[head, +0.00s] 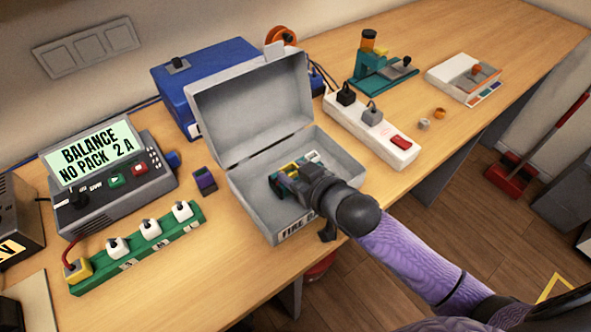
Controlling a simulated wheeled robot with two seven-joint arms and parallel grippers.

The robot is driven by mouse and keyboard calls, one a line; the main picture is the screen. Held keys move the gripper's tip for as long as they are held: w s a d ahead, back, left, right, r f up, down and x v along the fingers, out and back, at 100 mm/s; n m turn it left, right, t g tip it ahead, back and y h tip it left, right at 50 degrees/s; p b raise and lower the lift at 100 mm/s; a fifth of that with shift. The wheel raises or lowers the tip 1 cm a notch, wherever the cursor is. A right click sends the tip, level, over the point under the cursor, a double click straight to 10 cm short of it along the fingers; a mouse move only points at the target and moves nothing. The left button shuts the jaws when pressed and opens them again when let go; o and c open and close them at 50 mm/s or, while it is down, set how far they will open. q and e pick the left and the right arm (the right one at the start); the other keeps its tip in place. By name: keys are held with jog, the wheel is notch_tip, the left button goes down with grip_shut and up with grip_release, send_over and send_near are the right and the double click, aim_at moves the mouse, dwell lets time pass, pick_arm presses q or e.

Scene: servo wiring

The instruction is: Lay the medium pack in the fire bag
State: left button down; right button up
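The fire bag (255,207) is a grey open box on the table, with its lid (250,105) raised and black lettering, partly covered, on its front. My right gripper (296,184) reaches into it from the lower right. A small dark purple block (205,180) stands on the table left of the box. My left gripper is out of view.
A grey charger (110,185) reads "BALANCE NO PACK 2 A". A green strip with white plugs (140,245) lies before it. A blue case (205,80) is behind the box; a white power strip (385,140) is to its right.

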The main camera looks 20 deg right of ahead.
jog(key=o, duration=0.5)
jog(key=shift+c, duration=0.2)
jog(key=shift+r, duration=0.3)
jog(key=p+v, duration=0.3)
jog(key=v, duration=0.9)
jog(key=shift+r+p, duration=0.35)
jog(key=shift+r, duration=0.05)
